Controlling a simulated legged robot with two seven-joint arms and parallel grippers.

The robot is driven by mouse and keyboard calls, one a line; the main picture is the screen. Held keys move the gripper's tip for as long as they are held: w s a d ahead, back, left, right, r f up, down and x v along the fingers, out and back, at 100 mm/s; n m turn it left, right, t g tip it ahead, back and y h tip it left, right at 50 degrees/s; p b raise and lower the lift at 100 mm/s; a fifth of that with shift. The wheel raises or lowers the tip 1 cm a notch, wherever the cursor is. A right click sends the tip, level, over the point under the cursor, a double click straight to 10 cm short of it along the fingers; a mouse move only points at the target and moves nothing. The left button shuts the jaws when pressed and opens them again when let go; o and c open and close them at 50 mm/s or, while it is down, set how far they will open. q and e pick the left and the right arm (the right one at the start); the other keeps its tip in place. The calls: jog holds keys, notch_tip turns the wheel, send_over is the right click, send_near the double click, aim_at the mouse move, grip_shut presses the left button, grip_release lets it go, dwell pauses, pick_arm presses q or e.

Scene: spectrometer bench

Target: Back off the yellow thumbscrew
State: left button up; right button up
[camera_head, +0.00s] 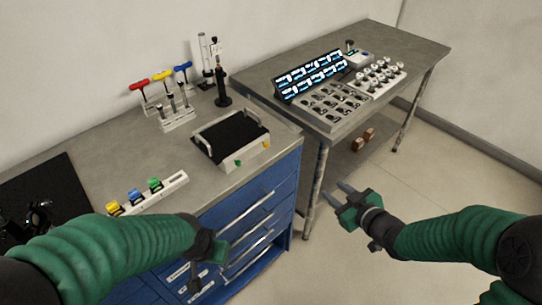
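A white-sided box with a black top and two handles (232,138) stands on the left bench. Its front face carries a small yellow knob (264,141) and a green knob (238,163); the yellow one could be the thumbscrew, but it is too small to be sure. A yellow piece (114,208) also sits on a white rail nearer me. My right gripper (337,194) is open and empty over the floor, right of the blue drawers and apart from the box. My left gripper (208,256) is in front of the drawers, below the rail; its fingers are unclear.
The white rail (176,184) also holds a blue and a green piece. Coloured-handle tools (162,76) stand in a rack behind. The right table holds a dark display panel (310,75) and trays of parts (334,103).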

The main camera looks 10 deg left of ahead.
jog(key=a+r+n+y, duration=0.1)
jog(key=a+n+y, duration=0.1)
jog(key=a+y, duration=0.2)
jog(key=n+y, duration=0.2)
jog(key=y, duration=0.1)
send_near(267, 146)
jog(key=x, duration=0.8)
jog(key=shift+w+a+f+b, duration=0.1)
jog(key=shift+w+f+b, duration=0.1)
jog(key=shift+b, duration=0.2)
jog(key=shift+c, duration=0.4)
grip_shut()
